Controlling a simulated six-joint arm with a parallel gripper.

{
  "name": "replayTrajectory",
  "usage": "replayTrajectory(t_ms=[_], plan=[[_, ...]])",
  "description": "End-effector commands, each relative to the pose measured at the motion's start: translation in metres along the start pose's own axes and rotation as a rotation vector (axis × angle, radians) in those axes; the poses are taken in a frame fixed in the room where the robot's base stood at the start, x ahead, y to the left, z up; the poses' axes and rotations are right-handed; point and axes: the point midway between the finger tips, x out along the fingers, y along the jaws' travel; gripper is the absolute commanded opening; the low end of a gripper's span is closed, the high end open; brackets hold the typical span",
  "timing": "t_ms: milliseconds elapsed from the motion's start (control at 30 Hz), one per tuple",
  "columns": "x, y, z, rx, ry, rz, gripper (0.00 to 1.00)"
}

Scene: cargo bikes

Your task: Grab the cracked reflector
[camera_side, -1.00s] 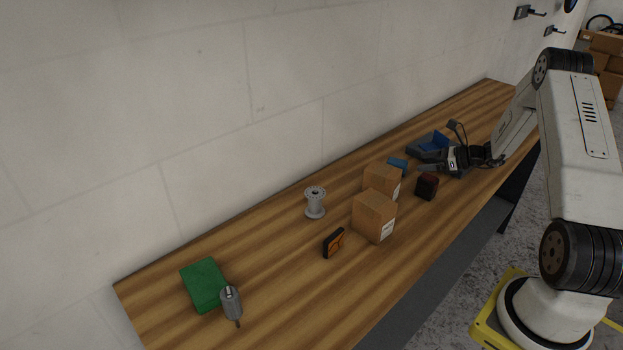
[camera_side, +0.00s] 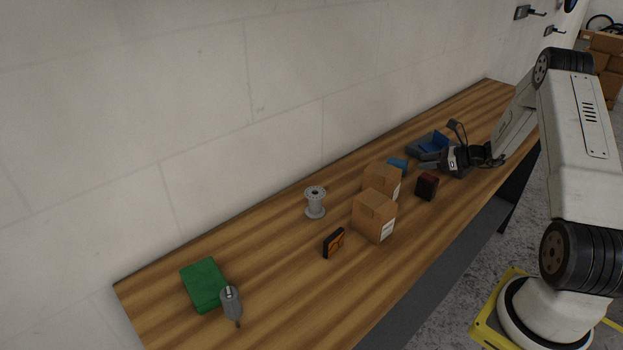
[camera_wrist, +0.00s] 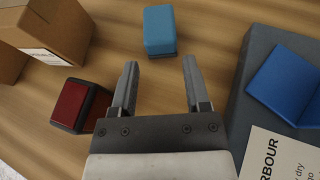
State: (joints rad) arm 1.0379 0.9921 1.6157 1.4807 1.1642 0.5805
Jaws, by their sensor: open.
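An orange reflector (camera_side: 334,243) in a dark frame stands on the bench in front of the cardboard boxes, in the side view only. A red reflector-like block (camera_side: 427,186) with a dark housing sits right of the boxes; it also shows at the left of the wrist view (camera_wrist: 73,106). No crack can be made out on either at this size. My gripper (camera_wrist: 160,66) is open and empty, pointing at bare wood with a small blue block (camera_wrist: 160,30) beyond its fingertips. The red block lies just left of my left finger. In the side view, my gripper (camera_side: 428,166) is low over the bench.
Two cardboard boxes (camera_side: 374,216) stand left of the red block. A grey bin (camera_wrist: 241,98) with blue contents and a printed card (camera_wrist: 275,155) is close to my right finger. A spool (camera_side: 315,203), green box (camera_side: 204,285) and grey cylindrical item (camera_side: 231,302) lie farther left.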

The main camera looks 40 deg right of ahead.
Motion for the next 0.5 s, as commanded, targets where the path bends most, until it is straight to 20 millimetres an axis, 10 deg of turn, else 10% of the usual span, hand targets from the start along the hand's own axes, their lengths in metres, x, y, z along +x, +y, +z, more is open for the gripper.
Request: replayTrajectory(t_ms=[500], plan=[[-0.026, 0.000, 0.064, -0.005, -0.001, -0.001, 0.60]])
